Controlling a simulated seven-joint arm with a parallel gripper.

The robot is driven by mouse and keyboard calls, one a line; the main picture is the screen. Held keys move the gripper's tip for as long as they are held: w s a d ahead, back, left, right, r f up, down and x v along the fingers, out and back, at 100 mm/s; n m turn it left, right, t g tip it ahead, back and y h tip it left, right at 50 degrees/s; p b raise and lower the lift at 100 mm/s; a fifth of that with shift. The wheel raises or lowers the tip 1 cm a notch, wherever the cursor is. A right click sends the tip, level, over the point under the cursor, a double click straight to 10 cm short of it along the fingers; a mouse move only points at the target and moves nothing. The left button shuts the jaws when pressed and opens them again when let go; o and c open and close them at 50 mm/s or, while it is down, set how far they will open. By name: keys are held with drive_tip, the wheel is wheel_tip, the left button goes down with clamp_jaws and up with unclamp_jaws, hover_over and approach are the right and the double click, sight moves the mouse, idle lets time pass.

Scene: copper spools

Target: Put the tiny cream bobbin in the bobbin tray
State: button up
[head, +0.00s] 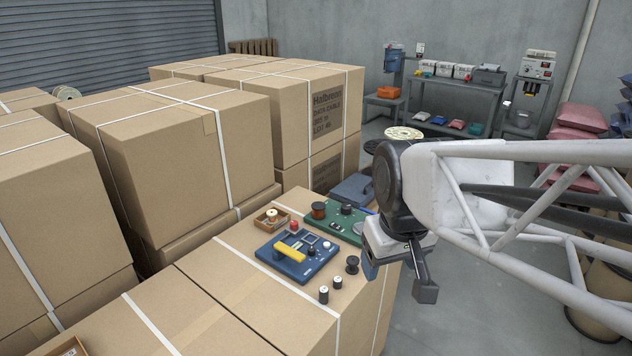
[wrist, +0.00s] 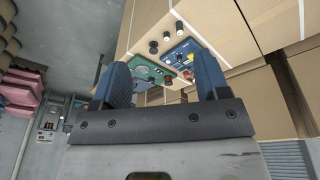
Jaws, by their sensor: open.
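A small wooden tray (head: 261,226) sits on the carton top at the back left of the boards, with a small cream and copper-coloured spool (head: 272,214) in it. I cannot tell for sure which small piece is the cream bobbin. My gripper (head: 398,280) is open and empty, right of the carton's edge and apart from everything on it. Its two blue fingers (wrist: 163,82) show in the wrist view.
A blue board (head: 297,262) with a yellow handle and a green board (head: 335,222) with a copper spool (head: 319,210) lie on the carton. A black spool (head: 352,264) stands by the blue board. Tall strapped cartons (head: 180,140) rise behind and left.

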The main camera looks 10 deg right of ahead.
drive_tip(key=s+f+m, duration=0.1)
drive_tip(key=s+f, duration=0.1)
drive_tip(key=s, duration=0.3)
drive_tip(key=shift+s+d+f+m, duration=0.25)
drive_tip(key=shift+s+d+m, duration=0.05)
drive_tip(key=shift+s+m, duration=0.1)
idle(0.9)
